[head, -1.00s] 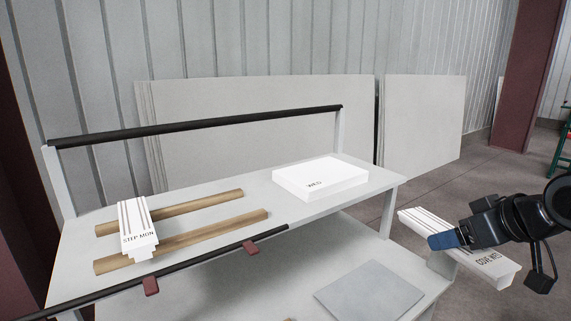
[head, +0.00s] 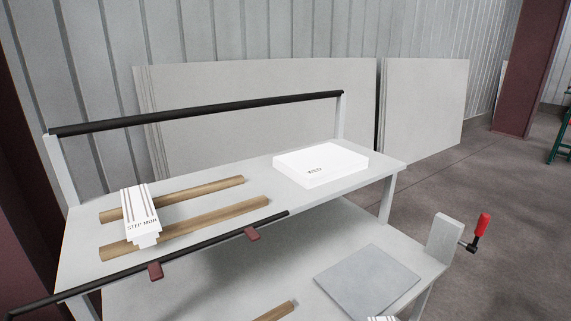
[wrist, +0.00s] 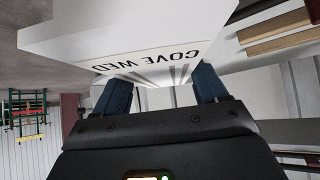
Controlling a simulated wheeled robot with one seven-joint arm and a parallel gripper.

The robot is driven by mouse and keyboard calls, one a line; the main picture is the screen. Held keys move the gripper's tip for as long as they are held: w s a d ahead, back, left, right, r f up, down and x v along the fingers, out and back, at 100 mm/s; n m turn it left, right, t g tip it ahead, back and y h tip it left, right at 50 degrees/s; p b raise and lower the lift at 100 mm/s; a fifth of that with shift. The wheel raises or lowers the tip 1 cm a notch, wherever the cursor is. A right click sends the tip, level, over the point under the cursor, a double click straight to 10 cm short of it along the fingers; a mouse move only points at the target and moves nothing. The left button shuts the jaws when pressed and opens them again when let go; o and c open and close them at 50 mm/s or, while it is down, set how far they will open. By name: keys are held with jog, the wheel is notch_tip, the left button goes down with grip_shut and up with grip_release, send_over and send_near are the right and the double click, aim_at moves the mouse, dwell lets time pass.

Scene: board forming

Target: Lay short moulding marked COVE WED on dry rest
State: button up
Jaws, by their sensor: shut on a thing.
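My gripper (wrist: 162,88) shows in the wrist view, its two blue fingers shut on the white moulding marked COVE WED (wrist: 140,58). The lettering appears upside down there, and the moulding has grooves along it. The gripper is not visible in the head view. Which rest is the dry one is not labelled in view.
A white block marked WED (head: 320,165) lies on the upper shelf (head: 225,180), right of the rails. Black bars (head: 200,115) run along the back and front. The lower shelf holds a grey square plate (head: 367,280) and another wooden rail (head: 272,312).

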jog(key=shift+s+a+f, duration=0.3)
jog(key=shift+s+f, duration=0.35)
jog(key=shift+s, duration=0.05)
jog(key=shift+s+a+f, duration=0.25)
jog(key=shift+s+f, duration=0.35)
jog(key=shift+s, duration=0.05)
jog(key=shift+f, duration=0.1)
